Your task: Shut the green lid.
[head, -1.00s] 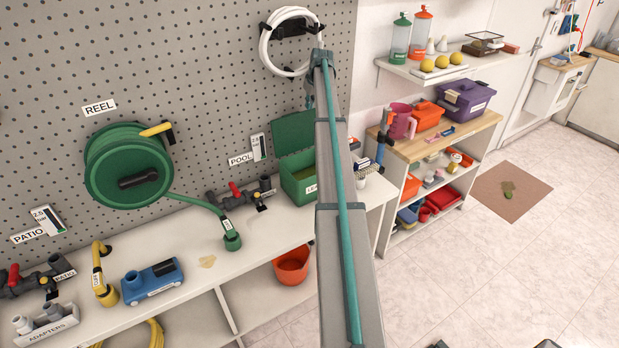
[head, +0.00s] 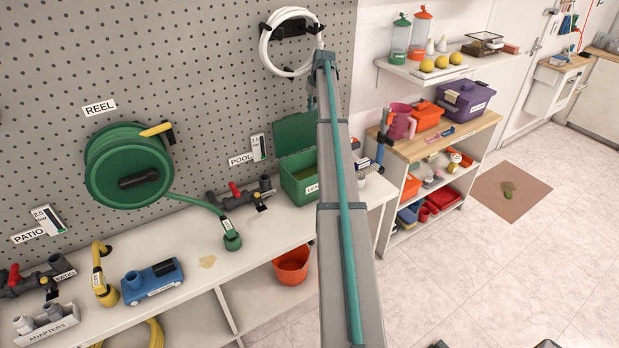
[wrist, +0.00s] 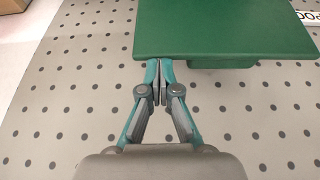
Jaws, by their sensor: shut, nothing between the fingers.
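The green lid (head: 293,134) stands raised at the back of the green box (head: 301,188), against the pegboard. The box is open on the bench, and my arm hides its right part in the head view. In the wrist view the lid (wrist: 225,30) fills the top right as a flat green panel. My gripper (wrist: 160,64) is shut and empty, its fingertips at the lid's near edge in that picture. I cannot tell whether they touch it. The head view does not clearly show my fingertips.
A green hose reel (head: 130,168) hangs on the pegboard. A pipe with a red valve (head: 237,193) stands left of the box. An orange bucket (head: 291,265) is below the bench. A shelf unit (head: 440,146) with boxes stands to the right. The floor at right is mostly clear.

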